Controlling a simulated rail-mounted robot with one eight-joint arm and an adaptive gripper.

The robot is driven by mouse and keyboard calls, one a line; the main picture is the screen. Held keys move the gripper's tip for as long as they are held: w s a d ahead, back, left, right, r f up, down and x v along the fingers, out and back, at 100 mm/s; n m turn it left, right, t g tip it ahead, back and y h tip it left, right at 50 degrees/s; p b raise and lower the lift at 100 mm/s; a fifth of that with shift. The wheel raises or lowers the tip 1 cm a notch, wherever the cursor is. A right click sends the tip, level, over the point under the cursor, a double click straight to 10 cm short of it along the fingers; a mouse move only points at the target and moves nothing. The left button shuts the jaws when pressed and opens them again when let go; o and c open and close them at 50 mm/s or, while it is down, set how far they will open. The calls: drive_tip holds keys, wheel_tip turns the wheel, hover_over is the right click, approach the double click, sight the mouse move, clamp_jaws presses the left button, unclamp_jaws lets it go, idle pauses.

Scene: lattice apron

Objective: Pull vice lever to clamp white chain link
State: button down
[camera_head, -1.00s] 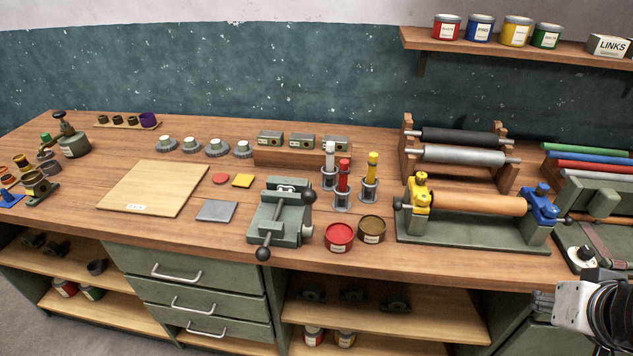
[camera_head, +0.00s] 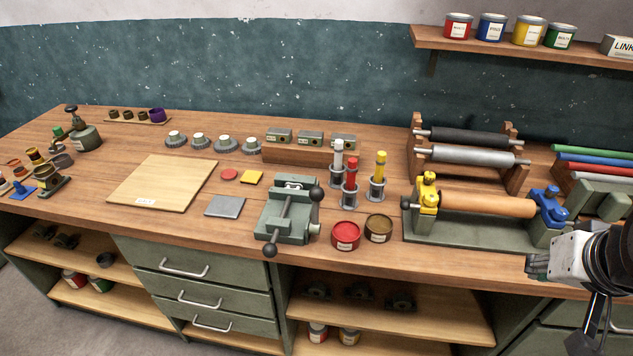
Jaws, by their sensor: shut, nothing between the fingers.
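The green-grey vice (camera_head: 300,229) stands near the front edge of the bench, in the middle of the head view. A dark rod with a black ball end (camera_head: 269,250) runs along its top toward the front. A lever with a black ball knob (camera_head: 316,193) stands at its right side. A small pale piece (camera_head: 294,184) shows between the jaws at the back of the vice; it may be the white chain link, but it is too small to tell. My gripper (camera_head: 538,265) is at the right, shut and empty, in front of the roller stand and well apart from the vice.
A red open tin (camera_head: 345,236) and a brown one (camera_head: 379,228) stand right of the vice, with colored tubes in holders (camera_head: 350,200) behind. The roller stand (camera_head: 470,233) lies between the tins and my gripper. A grey plate (camera_head: 225,206) lies left of the vice.

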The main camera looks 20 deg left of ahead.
sight(316, 209)
drive_tip(key=w+a+r+n+g+y+p, duration=0.1)
drive_tip(key=w+a+r+g, duration=0.15)
drive_tip(key=w+a, duration=0.6)
drive_tip(key=w+a+r+n+g, duration=0.1)
drive_tip(key=w+a+r, duration=0.2)
drive_tip(key=w+a, duration=0.55)
drive_tip(key=a+f+n+g, duration=0.1)
drive_tip(key=a+f, duration=0.2)
drive_tip(key=a, duration=1)
drive_tip(key=w+a+f+n+g+p, duration=0.1)
drive_tip(key=a+f, duration=0.2)
drive_tip(key=a, duration=1.1)
drive_tip(key=shift+w, duration=0.25)
drive_tip(key=shift+d, duration=0.1)
wheel_tip(316, 209, down, 10)
drive_tip(key=w+a+p, duration=0.1)
drive_tip(key=shift+s+d+r+p, duration=0.25)
drive_tip(key=shift+s+d, duration=0.2)
drive_tip(key=shift+s, duration=0.4)
drive_tip(key=shift+s+d+r+p, duration=0.1)
drive_tip(key=shift+s+d+r, duration=0.25)
drive_tip(key=shift+s, duration=0.45)
